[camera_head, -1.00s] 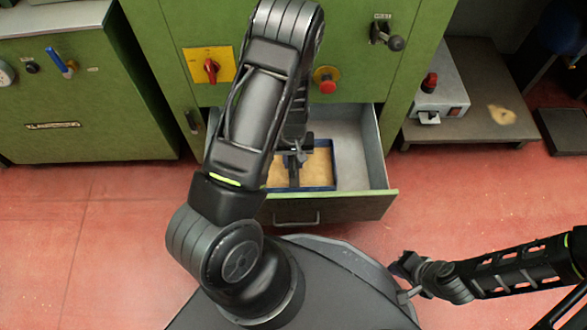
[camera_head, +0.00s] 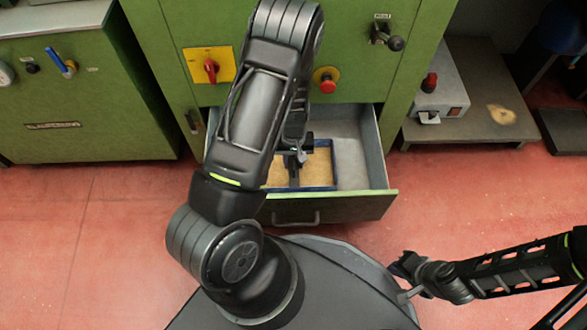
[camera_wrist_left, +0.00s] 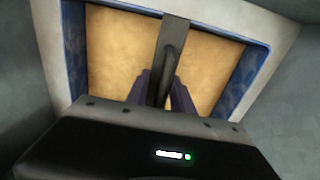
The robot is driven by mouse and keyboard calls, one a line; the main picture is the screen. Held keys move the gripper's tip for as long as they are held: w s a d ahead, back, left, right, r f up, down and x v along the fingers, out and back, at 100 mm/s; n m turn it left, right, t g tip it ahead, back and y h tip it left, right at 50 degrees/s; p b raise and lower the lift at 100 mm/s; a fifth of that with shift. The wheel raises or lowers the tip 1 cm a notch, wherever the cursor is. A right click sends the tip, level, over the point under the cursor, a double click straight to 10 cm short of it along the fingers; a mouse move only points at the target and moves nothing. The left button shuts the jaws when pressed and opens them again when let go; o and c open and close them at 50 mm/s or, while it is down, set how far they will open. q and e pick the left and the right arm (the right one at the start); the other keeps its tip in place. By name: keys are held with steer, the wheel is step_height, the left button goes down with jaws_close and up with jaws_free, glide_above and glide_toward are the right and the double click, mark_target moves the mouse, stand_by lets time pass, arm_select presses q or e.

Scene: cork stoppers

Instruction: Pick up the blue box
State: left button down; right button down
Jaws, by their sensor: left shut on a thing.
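The blue box (camera_head: 334,168) is a shallow open box with blue walls and a tan inside. It sits within the open drawer and also shows in the left wrist view (camera_wrist_left: 246,82). A dark bar handle (camera_wrist_left: 172,35) spans it. My left gripper (camera_head: 293,176) reaches down over the box. In the left wrist view its fingers (camera_wrist_left: 160,92) are shut on the handle, one on each side. My left arm hides the box's left part in the head view. My right gripper (camera_head: 404,274) is at the lower right, away from the box; its jaws are too small to read.
The drawer (camera_head: 374,150) has grey walls around the box, with bare room to its right. The green cabinet (camera_head: 350,50) rises behind, with a red knob and a red button. A low bench (camera_head: 470,110) stands at the right. The red floor is clear at the left.

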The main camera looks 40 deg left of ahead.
arm_select(q)
step_height(320, 180, up, 10)
steer(key=p, duration=0.5)
